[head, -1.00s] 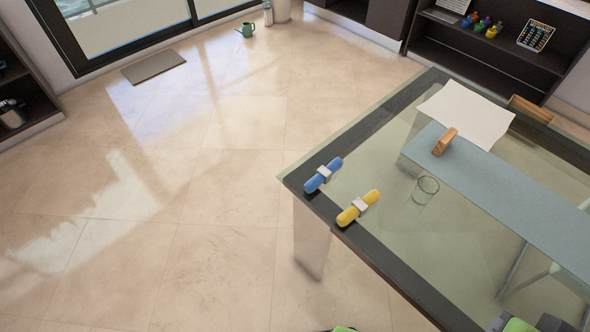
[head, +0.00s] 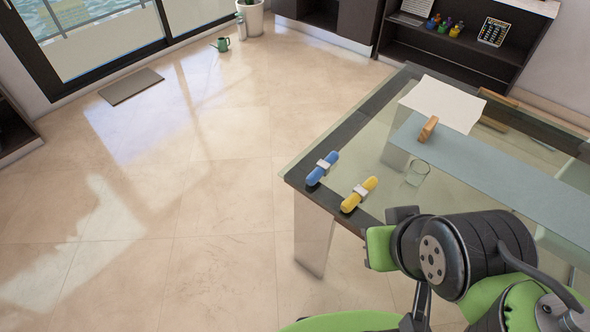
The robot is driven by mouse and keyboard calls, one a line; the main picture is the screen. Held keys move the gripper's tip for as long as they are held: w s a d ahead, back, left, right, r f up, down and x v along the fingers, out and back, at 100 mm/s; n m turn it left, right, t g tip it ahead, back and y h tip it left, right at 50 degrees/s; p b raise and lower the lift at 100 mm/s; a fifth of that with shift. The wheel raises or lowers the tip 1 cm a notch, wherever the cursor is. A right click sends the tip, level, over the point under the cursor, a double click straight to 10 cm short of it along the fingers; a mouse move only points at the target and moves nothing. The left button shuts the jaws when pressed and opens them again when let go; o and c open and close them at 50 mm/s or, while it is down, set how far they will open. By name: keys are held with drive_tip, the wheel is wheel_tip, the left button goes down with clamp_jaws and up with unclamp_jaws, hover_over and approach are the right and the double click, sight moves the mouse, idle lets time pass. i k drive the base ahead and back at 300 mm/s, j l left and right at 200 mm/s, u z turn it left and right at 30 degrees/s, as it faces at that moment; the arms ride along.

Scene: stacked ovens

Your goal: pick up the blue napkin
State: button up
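The blue napkin (head: 316,176) is rolled, with a pale ring (head: 323,164) around its middle. It lies on the dark border at the near left corner of the glass table (head: 340,133). A rolled yellow napkin (head: 350,202) with a similar ring lies to its right. My arm, green and dark grey, reaches in from the lower right, in front of the table edge. My gripper's fingertips cannot be made out, so whether it is open or shut does not show. Both napkins are clear of the arm.
A drinking glass (head: 416,173), a wooden block (head: 428,129), a grey-blue runner (head: 480,160) and a white sheet (head: 447,103) are on the table. Dark shelves (head: 455,45) stand behind. The tiled floor (head: 180,190) left of the table is open.

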sight(322, 167)
drive_tip(key=i+j+u, duration=0.25)
drive_tip(key=i+j, duration=0.5)
drive_tip(key=i, duration=0.15)
